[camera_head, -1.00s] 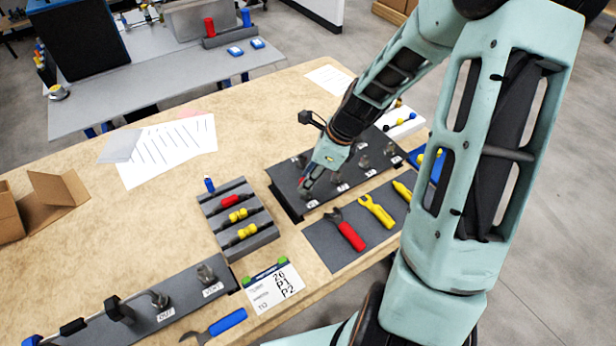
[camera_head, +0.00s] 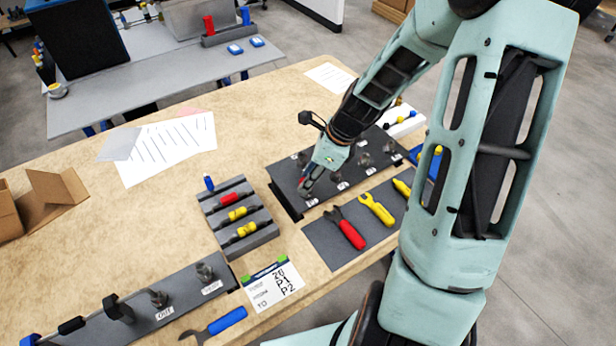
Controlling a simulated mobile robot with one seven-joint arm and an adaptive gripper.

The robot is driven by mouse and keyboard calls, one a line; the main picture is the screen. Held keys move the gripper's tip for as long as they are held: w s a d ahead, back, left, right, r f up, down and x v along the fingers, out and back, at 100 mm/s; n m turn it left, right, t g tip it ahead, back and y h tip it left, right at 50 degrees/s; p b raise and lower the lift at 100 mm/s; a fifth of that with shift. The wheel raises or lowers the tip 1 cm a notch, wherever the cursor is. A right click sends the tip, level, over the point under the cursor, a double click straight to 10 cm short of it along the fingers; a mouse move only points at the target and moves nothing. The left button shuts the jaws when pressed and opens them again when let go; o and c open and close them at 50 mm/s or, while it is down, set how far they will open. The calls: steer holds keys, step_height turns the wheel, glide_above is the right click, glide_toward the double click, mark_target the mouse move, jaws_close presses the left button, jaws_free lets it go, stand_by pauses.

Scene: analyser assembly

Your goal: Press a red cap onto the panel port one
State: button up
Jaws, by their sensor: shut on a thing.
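The dark panel (camera_head: 283,176) lies on the wooden table right of the picture's middle, with several metal ports and small white labels on it. My gripper (camera_head: 304,190) points down at the panel's near left end, where the first port would be. It is shut on a small red cap (camera_head: 303,184), of which only a sliver shows between the fingers. The port beneath is hidden, so I cannot tell whether the cap touches it.
A dark mat (camera_head: 318,243) with red and yellow wrenches lies in front. A second fitting bar (camera_head: 190,318) and a label card (camera_head: 262,297) are nearer.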

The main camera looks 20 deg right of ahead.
steer(key=shift+f+b, duration=0.4)
steer(key=shift+f, duration=0.2)
steer(key=o, duration=0.8)
steer(key=shift+r, duration=0.1)
steer(key=v, duration=1.2)
